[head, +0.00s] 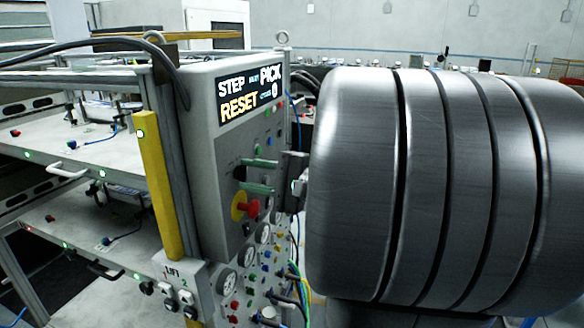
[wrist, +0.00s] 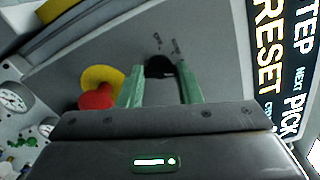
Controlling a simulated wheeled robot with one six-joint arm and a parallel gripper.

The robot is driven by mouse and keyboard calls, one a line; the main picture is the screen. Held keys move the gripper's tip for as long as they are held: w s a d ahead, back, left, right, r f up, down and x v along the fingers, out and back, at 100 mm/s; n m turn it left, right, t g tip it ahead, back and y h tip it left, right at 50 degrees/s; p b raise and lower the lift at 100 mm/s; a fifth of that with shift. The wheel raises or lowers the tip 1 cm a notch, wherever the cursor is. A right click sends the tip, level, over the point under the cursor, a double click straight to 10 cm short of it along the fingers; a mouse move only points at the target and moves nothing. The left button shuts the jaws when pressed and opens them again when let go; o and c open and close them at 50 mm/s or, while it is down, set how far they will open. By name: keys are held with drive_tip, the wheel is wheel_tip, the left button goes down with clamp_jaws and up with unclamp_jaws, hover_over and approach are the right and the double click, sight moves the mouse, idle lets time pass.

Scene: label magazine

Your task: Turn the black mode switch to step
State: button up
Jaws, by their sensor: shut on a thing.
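The black mode switch (wrist: 160,66) sits on the grey panel (wrist: 95,45), between my fingertips in the wrist view. In the head view the switch (head: 240,173) shows as a small dark knob at the fingertips. My gripper (head: 243,174), with green fingers, reaches the panel from the right and is shut on the switch. It also shows in the wrist view (wrist: 163,70). Small marks stand on the panel beside the switch, too small to read. The switch's exact pointing direction is hard to tell. The display (head: 249,94) reads STEP, NEXT, PICK and RESET.
A red button on a yellow disc (head: 243,206) sits just below my gripper. Gauges (head: 227,282), small buttons and coloured hoses crowd the lower panel. A yellow post (head: 160,185) and shelves (head: 75,150) stand to the left. My large arm link covers the right side.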

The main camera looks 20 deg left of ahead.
drive_tip(key=shift+m, duration=0.3)
idle(0.4)
drive_tip(key=o, duration=1)
drive_tip(key=shift+c, duration=0.2)
drive_tip(key=s+d+b, duration=0.1)
drive_tip(key=d+b, duration=0.1)
drive_tip(key=d, duration=1.1)
drive_tip(key=shift+d, duration=0.4)
drive_tip(key=a, duration=0.4)
drive_tip(key=a+p, duration=0.1)
drive_tip(key=a, duration=0.4)
drive_tip(key=w+a+p, duration=0.1)
drive_tip(key=a, duration=0.3)
drive_tip(key=shift+a, duration=0.4)
drive_tip(key=shift+d, duration=0.1)
